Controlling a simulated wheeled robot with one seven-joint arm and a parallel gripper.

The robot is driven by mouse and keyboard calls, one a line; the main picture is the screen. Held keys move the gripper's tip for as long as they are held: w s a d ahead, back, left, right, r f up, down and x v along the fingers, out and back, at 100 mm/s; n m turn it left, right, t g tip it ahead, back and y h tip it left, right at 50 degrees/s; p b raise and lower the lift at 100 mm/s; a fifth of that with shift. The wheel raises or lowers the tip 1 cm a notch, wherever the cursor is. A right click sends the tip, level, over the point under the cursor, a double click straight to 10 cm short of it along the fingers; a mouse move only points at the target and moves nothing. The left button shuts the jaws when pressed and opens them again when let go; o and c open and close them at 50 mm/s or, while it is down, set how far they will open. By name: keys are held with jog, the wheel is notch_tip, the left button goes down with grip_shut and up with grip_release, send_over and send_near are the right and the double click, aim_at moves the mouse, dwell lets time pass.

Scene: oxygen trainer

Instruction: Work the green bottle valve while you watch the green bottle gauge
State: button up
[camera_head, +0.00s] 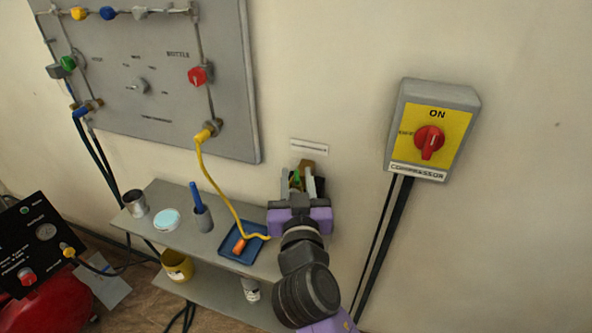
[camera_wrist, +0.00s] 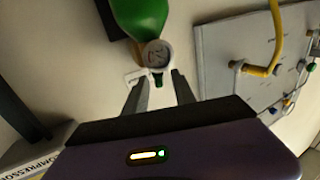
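The green bottle (camera_wrist: 140,16) shows at the top of the wrist view, cut off by the frame edge. Its round pale gauge (camera_wrist: 158,53) faces the camera, too small and blurred to read. A small dark and green piece (camera_wrist: 158,79), perhaps the valve, shows just below the gauge. My gripper (camera_wrist: 158,82) is open, its two fingers on either side of that piece with gaps visible; I cannot tell whether they touch it. In the head view, my gripper (camera_head: 304,176) is at the wall beyond the shelf's right end and hides most of the bottle.
A grey panel (camera_head: 150,85) with valves hangs at left. A yellow hose (camera_head: 215,180) runs from it to a blue tray (camera_head: 232,254) on the grey shelf (camera_head: 160,190). A compressor switch box (camera_head: 408,90) is on the wall at right. Wall between the panel and box is mostly clear.

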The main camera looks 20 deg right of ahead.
aim_at(298, 182)
jog(key=shift+v, duration=1.55)
dwell(1.4)
jog(key=shift+s+f+b, duration=0.25)
jog(key=shift+b, duration=0.75)
jog(key=shift+r, duration=0.2)
jog(key=p+x, duration=0.2)
jog(key=x, duration=0.5)
jog(key=shift+w, duration=0.35)
grip_shut()
